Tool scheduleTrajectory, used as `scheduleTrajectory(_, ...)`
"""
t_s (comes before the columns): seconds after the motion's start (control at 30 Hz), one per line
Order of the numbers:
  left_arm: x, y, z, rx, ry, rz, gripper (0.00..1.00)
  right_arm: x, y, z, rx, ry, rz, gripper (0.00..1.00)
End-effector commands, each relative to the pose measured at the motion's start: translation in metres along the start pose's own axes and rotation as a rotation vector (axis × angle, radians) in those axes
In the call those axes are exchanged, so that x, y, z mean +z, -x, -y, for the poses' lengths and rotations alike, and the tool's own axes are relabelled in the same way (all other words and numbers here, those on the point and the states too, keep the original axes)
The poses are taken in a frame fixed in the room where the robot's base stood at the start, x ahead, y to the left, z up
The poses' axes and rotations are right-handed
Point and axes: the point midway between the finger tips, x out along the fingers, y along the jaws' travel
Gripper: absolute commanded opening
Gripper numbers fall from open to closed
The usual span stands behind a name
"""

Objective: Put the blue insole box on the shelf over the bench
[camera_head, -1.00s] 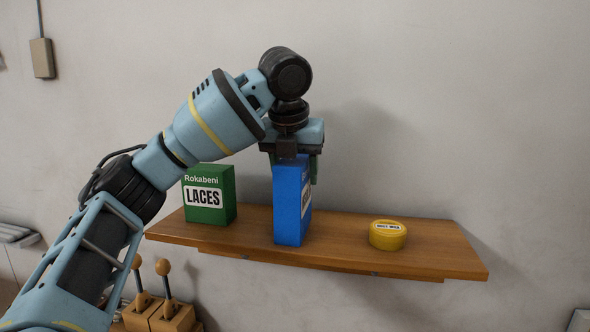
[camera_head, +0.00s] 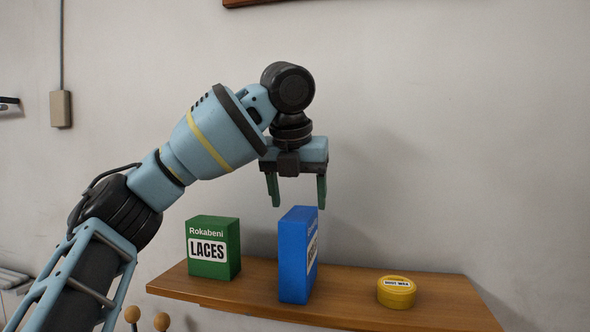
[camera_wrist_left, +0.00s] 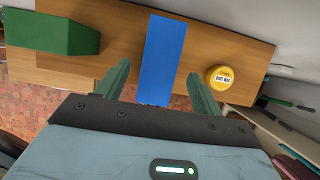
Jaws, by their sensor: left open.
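The blue insole box (camera_head: 297,255) stands upright on the wooden shelf (camera_head: 445,309), between a green box and a yellow tin. My left gripper (camera_head: 297,192) is open and empty just above the box, its green fingers pointing down and apart from it. In the left wrist view the blue box (camera_wrist_left: 163,55) lies ahead between the two open fingers (camera_wrist_left: 158,82), and the shelf (camera_wrist_left: 225,40) is beneath it. My right gripper is in neither view.
A green laces box (camera_head: 213,248) stands on the shelf to the left. A yellow boot wax tin (camera_head: 396,292) sits to the right. Bare shelf lies between the blue box and the tin. The wall is close behind.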

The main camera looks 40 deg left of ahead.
Motion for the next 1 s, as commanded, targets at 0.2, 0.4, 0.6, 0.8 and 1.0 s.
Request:
scheduleTrajectory(0.2,0.000,0.031,0.000,0.000,0.002,0.004,0.67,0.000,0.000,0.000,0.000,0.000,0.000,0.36)
scheduleTrajectory(0.4,0.000,0.048,0.000,0.000,0.000,0.001,0.67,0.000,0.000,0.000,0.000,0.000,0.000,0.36)
scheduleTrajectory(0.6,0.000,0.053,0.000,0.000,0.000,0.000,0.67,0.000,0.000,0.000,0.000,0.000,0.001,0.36)
scheduleTrajectory(0.8,0.000,0.053,0.000,0.000,0.000,0.000,0.67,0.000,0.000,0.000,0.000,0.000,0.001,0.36)
scheduleTrajectory(1.0,0.000,0.052,0.001,0.001,0.000,0.000,0.67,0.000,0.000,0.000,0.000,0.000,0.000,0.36)
